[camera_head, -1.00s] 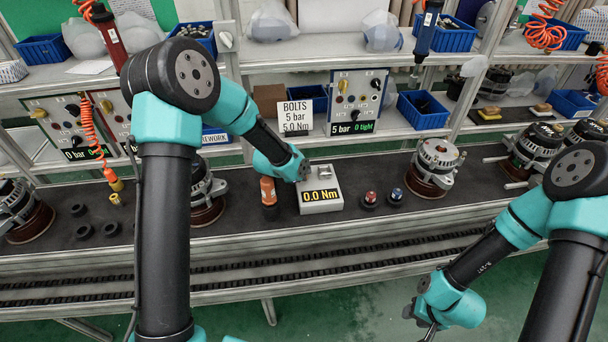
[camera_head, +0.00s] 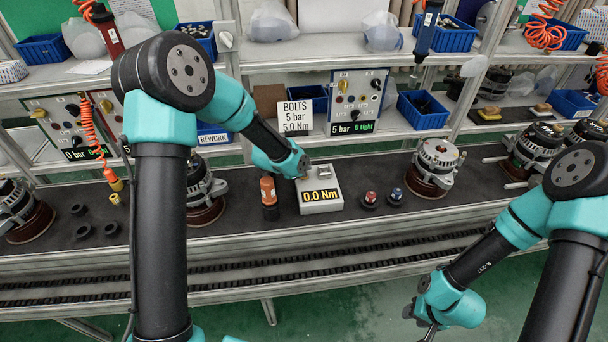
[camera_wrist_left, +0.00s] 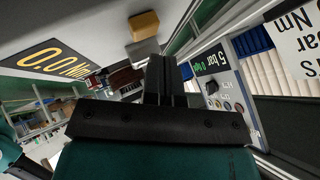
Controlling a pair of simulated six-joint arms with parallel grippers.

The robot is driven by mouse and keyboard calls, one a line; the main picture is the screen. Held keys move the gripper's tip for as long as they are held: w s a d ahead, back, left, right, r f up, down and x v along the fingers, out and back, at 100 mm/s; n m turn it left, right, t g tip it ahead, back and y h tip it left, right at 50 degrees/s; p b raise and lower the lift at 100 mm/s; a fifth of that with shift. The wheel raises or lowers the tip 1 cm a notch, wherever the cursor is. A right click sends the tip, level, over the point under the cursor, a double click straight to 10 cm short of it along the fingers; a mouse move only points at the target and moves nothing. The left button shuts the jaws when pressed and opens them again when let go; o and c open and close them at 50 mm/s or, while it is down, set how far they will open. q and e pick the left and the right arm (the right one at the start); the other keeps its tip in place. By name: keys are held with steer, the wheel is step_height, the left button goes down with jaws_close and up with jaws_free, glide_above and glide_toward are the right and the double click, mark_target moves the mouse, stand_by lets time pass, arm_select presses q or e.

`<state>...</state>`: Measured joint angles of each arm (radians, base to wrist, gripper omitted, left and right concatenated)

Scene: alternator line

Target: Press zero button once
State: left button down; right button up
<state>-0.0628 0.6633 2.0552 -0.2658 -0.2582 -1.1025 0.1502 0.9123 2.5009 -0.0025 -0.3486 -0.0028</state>
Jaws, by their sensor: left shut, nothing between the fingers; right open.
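The torque tester (camera_head: 320,206) is a pale grey box on the dark bench, with a lit 0.0 Nm display (camera_head: 320,195). A small grey raised part (camera_head: 323,171) shows on its top. I cannot read which is the zero button. My left gripper (camera_wrist_left: 166,75) is shut and empty, its tips close to the grey part; contact cannot be told. My right gripper (camera_head: 424,322) is open, low in front of the bench.
An orange-capped bottle-like item (camera_head: 268,193) stands left of the tester. An alternator (camera_head: 435,167) sits farther right. A BOLTS sign (camera_head: 297,117) and a gauge panel (camera_head: 357,102) stand behind.

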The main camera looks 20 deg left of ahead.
arm_select(q)
steer(key=shift+r, duration=2.5)
